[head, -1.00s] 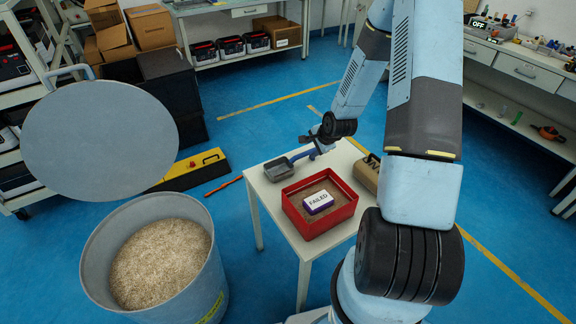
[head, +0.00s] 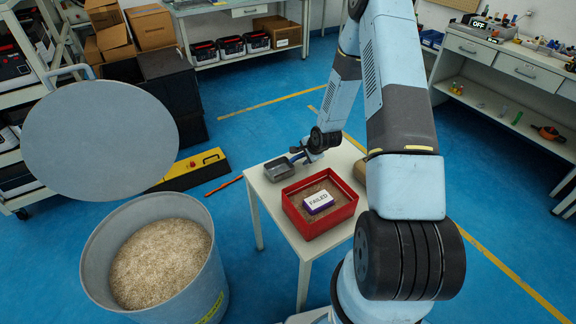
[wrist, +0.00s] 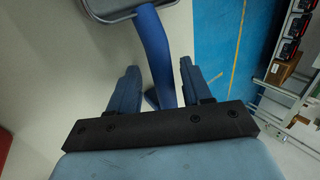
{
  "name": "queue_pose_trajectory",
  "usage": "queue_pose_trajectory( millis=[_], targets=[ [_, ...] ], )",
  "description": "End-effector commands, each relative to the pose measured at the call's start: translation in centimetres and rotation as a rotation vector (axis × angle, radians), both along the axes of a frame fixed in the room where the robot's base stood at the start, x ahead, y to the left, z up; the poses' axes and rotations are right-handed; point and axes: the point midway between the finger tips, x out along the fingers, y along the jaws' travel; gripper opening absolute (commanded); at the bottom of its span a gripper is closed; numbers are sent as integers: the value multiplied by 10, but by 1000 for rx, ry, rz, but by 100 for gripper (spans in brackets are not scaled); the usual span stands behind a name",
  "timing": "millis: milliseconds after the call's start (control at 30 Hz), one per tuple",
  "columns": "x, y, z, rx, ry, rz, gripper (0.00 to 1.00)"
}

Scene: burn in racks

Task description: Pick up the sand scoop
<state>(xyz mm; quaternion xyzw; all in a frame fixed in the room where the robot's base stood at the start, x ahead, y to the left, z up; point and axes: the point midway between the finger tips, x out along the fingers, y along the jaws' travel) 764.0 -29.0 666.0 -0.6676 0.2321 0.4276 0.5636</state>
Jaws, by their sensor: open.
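The sand scoop lies on the small white table, its grey pan (head: 279,168) near the table's far left corner. In the wrist view the scoop's blue handle (wrist: 154,50) runs down from the pan's edge (wrist: 110,7) into the space between my fingers. My gripper (wrist: 157,80) is open, with one blue finger on each side of the handle and a visible gap to each. In the head view my gripper (head: 303,156) is small and partly hidden by my wrist, at the handle end of the scoop.
A red tray (head: 345,211) with a box marked FAILED (head: 319,202) stands on the white table (head: 265,207), close to the scoop. A drum of sand (head: 160,262) stands to the left, its round grey lid (head: 100,140) raised. Blue floor is clear behind the table.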

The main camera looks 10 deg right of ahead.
Motion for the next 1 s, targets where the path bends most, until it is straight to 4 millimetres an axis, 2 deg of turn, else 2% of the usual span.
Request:
queue_pose_trajectory(
  millis=[233,733,1000],
  targets=[
    [2,0,-2,0,-1,-1,49],
    [1,0,-2,-1,0,-1,1],
    [1,-1,-2,-1,1,-1,0]
  ],
)
